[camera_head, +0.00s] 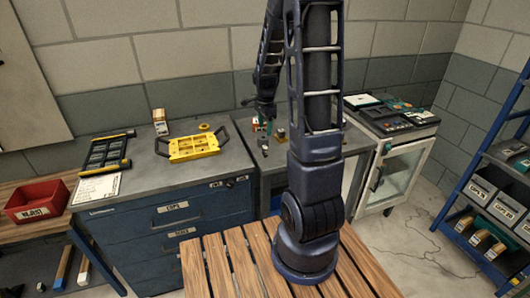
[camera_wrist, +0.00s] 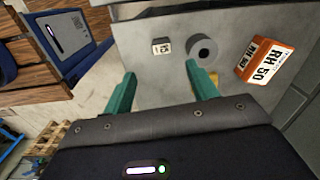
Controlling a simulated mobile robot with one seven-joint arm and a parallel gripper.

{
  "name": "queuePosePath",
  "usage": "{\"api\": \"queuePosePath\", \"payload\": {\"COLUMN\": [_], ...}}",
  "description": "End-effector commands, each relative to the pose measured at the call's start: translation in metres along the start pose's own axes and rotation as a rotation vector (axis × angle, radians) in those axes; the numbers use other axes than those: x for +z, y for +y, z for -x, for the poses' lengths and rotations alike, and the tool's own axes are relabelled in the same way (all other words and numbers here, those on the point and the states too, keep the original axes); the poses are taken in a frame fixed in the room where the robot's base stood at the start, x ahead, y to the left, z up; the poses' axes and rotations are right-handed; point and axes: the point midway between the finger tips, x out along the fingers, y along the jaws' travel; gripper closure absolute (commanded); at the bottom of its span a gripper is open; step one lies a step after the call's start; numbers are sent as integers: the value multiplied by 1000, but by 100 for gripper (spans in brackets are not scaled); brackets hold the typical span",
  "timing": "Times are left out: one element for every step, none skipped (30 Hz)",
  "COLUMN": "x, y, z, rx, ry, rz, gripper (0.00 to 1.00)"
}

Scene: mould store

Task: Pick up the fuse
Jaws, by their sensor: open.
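My gripper (camera_wrist: 160,80) is open and empty, its two teal fingers apart above a grey worktop. Just beyond the fingertips in the wrist view lies a small pale block with a dark printed label (camera_wrist: 161,46); it may be the fuse, but I cannot tell for certain. To its right stands a dark grey ring-shaped piece (camera_wrist: 203,48). A yellow item (camera_wrist: 214,84) is partly hidden behind the right finger. In the head view my gripper (camera_head: 262,122) hangs over the worktop behind my arm, and the small pieces there are hard to tell apart.
An orange box labelled RH 50 (camera_wrist: 262,62) stands right of the ring. In the head view a yellow tray with handles (camera_head: 194,147), a black rack (camera_head: 106,154) and a red bin (camera_head: 37,200) are to the left. A cabinet (camera_head: 396,170) stands right.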

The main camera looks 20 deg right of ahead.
Motion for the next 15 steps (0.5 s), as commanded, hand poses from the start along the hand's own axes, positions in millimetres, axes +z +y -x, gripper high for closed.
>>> {"api": "queuePosePath", "payload": {"x": [-2, -2, -3, -3, -4, -4, -4, -4, -4, -4, -4, -4, -4, -4, -4], "y": [-3, -4, -5, -6, -6, -7, -7, -7, -6, -6, -6, -6, -5, -6, -6], "z": [-7, -10, -13, -15, -16, -19, -22, -25, -30, -34, -38, -44, -49, -53, -58], "rx": [9, 12, 15, 17, 18, 20, 20, 21, 21, 23, 23, 22, 23, 22, 21], "ry": [0, 1, 1, 2, 2, 2, 2, 2, 2, 2, 2, 2, 2, 2, 2], "rz": [-24, -37, -49, -58, -64, -69, -71, -72, -73, -73, -73, -73, -73, -73, -72], "gripper": [42, 42, 42, 42, 42, 42, 42, 42, 42, 42, 42, 42, 42, 42, 42]}}
